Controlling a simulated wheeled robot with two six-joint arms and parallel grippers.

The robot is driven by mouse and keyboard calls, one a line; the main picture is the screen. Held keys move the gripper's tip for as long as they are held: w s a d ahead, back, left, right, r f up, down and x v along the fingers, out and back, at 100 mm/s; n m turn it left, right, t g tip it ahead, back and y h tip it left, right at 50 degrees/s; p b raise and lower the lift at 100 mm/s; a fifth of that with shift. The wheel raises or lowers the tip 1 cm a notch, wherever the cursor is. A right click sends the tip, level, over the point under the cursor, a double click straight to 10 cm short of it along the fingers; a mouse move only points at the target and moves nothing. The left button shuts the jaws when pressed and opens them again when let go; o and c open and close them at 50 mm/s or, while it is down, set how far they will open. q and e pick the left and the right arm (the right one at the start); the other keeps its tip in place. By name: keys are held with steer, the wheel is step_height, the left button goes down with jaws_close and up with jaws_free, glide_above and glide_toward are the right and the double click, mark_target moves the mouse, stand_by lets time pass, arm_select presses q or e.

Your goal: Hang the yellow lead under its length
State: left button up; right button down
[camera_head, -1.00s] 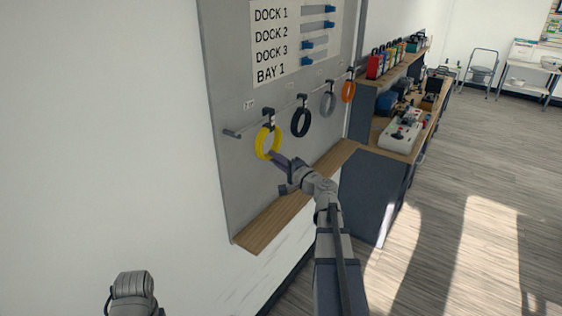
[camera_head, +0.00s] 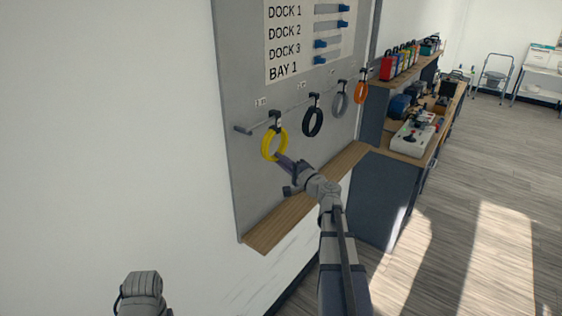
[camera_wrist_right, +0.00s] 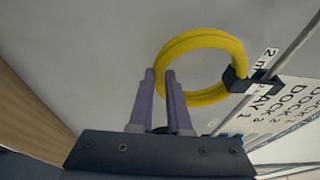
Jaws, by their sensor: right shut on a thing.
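The yellow lead (camera_head: 285,147) is a coiled ring below a black clip (camera_head: 275,119) at the near left end of the wall rail. In the right wrist view the yellow lead (camera_wrist_right: 176,48) passes through the black clip (camera_wrist_right: 236,80), which meets the rail. My right gripper (camera_head: 278,157) is at the coil's lower edge, shut on it; in the wrist view its purple fingers (camera_wrist_right: 161,76) meet the ring opposite the clip. A small label reading "2 m" (camera_wrist_right: 268,56) is beside that clip. Only a grey part of my left arm shows; its gripper is out of view.
Black (camera_head: 313,122), grey (camera_head: 341,104) and orange (camera_head: 361,92) coils hang further along the rail (camera_head: 297,107). A wooden ledge (camera_head: 285,222) runs below the board. A workbench (camera_head: 385,195) with several items stands right. Open floor lies beyond.

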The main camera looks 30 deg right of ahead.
steer(key=c, duration=0.8)
jaws_free()
steer(key=shift+s+d, duration=0.25)
steer(key=shift+s, duration=1.7)
steer(key=shift+s+d, duration=0.2)
steer(key=shift+s, duration=1.75)
steer(key=s+a+f+n+g+y, duration=0.1)
steer(key=a+f+n+g+y, duration=0.35)
steer(key=a, duration=0.95)
steer(key=s+a+f+n+g+y, duration=0.1)
steer(key=a+f+n+g, duration=0.5)
steer(key=a, duration=0.7)
steer(key=s+a+f+n+g+h, duration=0.2)
steer(key=s+a+f+n+g, duration=0.3)
steer(key=s+a+f, duration=0.4)
steer(key=shift+s+a+f+n+g+h, duration=0.4)
steer(key=shift+s+n+h, duration=0.4)
steer(key=shift+s+h, duration=0.55)
steer(key=shift+s+a+f+n+g+h, duration=0.3)
steer(key=shift+s+f+n+g+h, duration=0.2)
steer(key=shift+s+n+h, duration=0.75)
steer(key=shift+s+a+f+n+g+h, duration=0.4)
steer(key=shift+s+h, duration=0.55)
steer(key=shift+s, duration=0.8)
